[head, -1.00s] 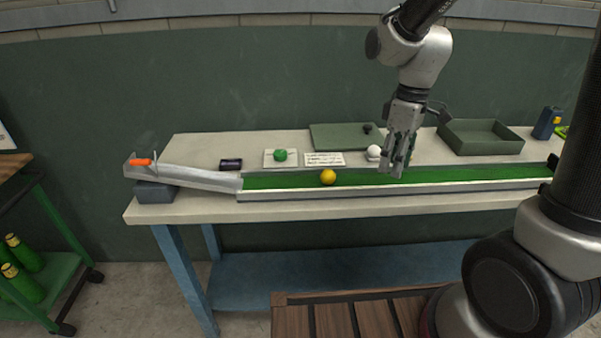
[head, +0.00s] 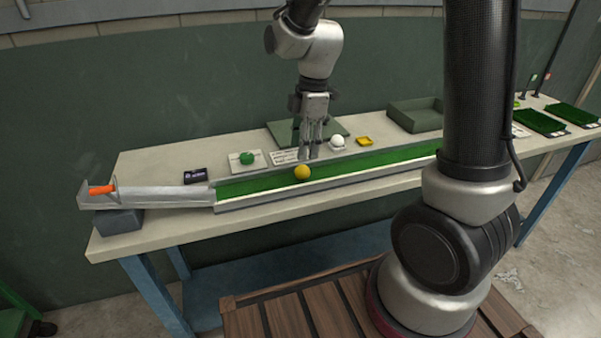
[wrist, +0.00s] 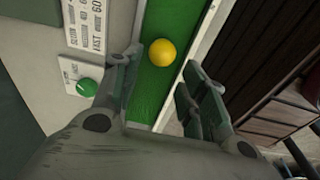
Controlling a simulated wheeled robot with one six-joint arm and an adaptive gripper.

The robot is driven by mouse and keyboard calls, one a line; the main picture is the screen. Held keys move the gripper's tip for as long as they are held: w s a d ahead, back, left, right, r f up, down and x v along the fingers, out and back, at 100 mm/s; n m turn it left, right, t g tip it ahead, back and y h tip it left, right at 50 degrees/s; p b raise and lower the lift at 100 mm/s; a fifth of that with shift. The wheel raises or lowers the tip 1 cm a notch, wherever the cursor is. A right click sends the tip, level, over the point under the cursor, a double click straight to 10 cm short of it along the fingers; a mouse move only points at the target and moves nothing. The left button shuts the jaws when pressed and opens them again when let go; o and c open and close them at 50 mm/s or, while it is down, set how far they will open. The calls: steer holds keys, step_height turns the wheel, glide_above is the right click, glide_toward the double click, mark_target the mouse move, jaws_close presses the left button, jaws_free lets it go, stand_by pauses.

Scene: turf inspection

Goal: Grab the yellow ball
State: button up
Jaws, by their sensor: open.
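The yellow ball (head: 302,172) rests on the green turf channel (head: 250,186) on the bench. In the wrist view the ball (wrist: 162,52) lies on the green strip, ahead of the space between my fingers. My gripper (head: 308,155) points down just above and behind the ball in the head view. In the wrist view my gripper (wrist: 155,88) has its fingers spread apart, with nothing between them. The ball appears apart from both fingers.
A white ball (head: 337,142) and a yellow square (head: 364,141) lie behind the channel. A green dome on a white card (head: 247,159) is to the left. A sloped metal ramp (head: 165,197) with an orange piece joins the channel's left end. A green tray (head: 416,115) stands behind.

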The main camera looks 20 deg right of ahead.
mark_target(303, 166)
steer(key=f, duration=0.7)
steer(key=shift+s+a, duration=0.1)
steer(key=shift+a, duration=0.15)
steer(key=c, duration=0.7)
